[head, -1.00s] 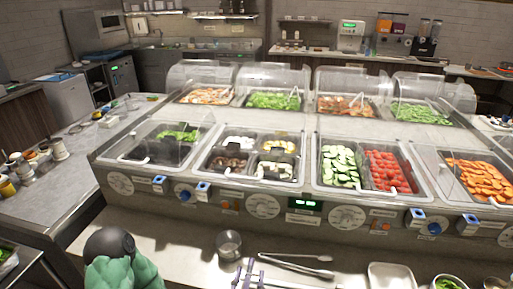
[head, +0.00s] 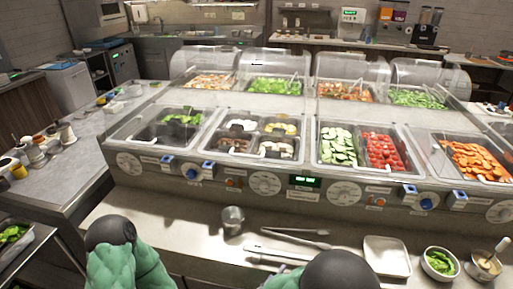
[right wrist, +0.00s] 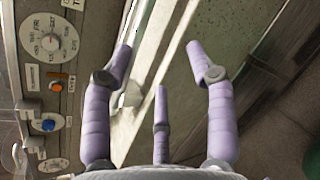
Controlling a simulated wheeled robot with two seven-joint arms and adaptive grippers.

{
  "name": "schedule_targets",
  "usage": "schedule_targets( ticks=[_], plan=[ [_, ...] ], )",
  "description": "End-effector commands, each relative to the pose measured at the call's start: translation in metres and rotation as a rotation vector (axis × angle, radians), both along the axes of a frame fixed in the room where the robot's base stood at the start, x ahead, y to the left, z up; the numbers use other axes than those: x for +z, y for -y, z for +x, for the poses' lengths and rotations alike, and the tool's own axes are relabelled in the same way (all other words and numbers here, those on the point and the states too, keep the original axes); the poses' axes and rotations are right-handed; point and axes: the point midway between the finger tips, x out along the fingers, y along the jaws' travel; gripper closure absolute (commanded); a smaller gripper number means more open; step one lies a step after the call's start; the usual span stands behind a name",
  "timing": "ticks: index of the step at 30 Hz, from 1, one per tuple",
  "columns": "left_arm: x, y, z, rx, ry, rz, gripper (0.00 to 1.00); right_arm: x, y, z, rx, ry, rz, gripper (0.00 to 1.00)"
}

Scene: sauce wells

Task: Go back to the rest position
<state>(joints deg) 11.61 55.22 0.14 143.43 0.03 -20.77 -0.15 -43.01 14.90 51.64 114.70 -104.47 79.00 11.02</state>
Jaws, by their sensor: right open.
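My right gripper (right wrist: 160,60) shows in the right wrist view with its purple fingers spread and nothing between them. It is above the front edge of the steel counter. In the head view only green and black parts of my arms show along the bottom edge, and no fingers can be made out there. My left gripper is out of the picture.
The counter (head: 160,205) carries a metal cup (head: 232,220), tongs (head: 295,237), a white tray (head: 387,257), a bowl of greens (head: 439,263) and a sauce bowl (head: 484,266). The salad bar (head: 220,182) with food wells stands behind.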

Motion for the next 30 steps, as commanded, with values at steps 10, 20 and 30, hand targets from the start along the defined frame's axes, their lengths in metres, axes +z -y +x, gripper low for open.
schedule_targets(
  ticks=[10, 20, 30],
  plan=[
    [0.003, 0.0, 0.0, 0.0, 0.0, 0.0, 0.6, -0.126, 0.078, -0.114, -0.575, -0.604, 0.281, 0.43],
    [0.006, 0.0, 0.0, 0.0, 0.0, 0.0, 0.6, -0.18, 0.021, -0.211, -1.315, -0.899, 0.925, 0.43],
    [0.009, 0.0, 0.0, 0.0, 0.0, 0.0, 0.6, -0.216, 0.003, -0.152, -1.959, -0.486, 1.577, 0.43]
  ],
)
